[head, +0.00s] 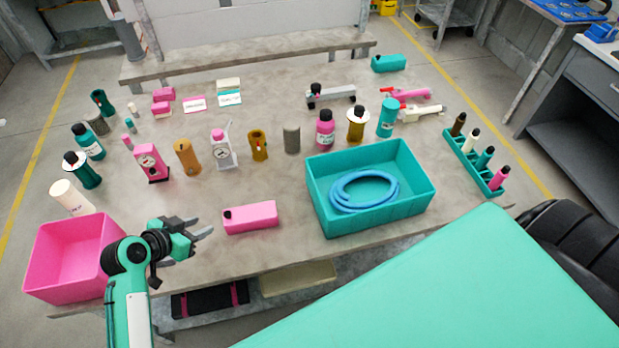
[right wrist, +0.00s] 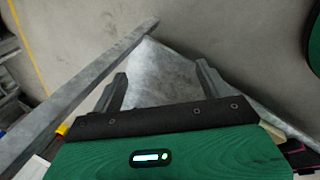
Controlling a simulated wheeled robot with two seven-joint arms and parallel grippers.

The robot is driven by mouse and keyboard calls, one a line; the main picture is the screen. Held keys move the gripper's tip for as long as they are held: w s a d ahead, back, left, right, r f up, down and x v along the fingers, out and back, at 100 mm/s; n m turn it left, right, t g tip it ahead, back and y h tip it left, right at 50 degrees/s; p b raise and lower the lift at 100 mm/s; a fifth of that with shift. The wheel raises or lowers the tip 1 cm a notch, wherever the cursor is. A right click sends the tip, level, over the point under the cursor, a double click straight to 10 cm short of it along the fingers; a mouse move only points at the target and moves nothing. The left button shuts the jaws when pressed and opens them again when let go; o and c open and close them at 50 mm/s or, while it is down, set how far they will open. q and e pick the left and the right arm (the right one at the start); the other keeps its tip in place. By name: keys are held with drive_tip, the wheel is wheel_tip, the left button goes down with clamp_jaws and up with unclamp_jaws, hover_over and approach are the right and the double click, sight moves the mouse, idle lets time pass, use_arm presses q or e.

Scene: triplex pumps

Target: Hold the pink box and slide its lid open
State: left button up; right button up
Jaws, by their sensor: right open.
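The pink box (head: 252,217) is a long, low block with a black knob at its left end. It lies closed on the grey table near the front edge, left of the teal crate. My left gripper (head: 205,227) is just left of the box, apart from it, with its fingers spread and nothing between them. My right gripper (right wrist: 161,78) shows in the right wrist view, open and empty, with grey table and floor beyond it. The pink box does not show in that view.
A teal crate (head: 322,213) with a coiled blue hose (head: 364,204) stands right of the box. An open pink bin (head: 38,262) is at the table's left front corner. Several bottles and gauges stand behind. Bare table (head: 300,255) lies in front of the box.

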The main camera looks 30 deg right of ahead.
drive_tip(key=w+d+r+g+h, duration=0.1)
drive_tip(key=d+r+h, duration=0.2)
drive_tip(key=d+r, duration=2.1)
drive_tip(key=w+a+r+n+t+y, duration=0.15)
drive_tip(key=w+r+n+t, duration=0.45)
drive_tip(key=w+r, duration=1.4)
drive_tip(key=w+a+n+t+y, duration=0.2)
drive_tip(key=w+a+n+y, duration=0.15)
drive_tip(key=w+a, duration=0.45)
drive_tip(key=w+a+n+t+y, duration=0.2)
drive_tip(key=w+a+n, duration=0.3)
drive_tip(key=a, duration=0.5)
drive_tip(key=n+g, duration=1.1)
drive_tip(key=n, duration=2.1)
hover_over(261, 211)
wheel_tip(261, 211, down, 2)
drive_tip(key=f, duration=0.1)
drive_tip(key=shift+h, duration=0.3)
wheel_tip(261, 211, down, 13)
drive_tip(key=shift+r, duration=0.1)
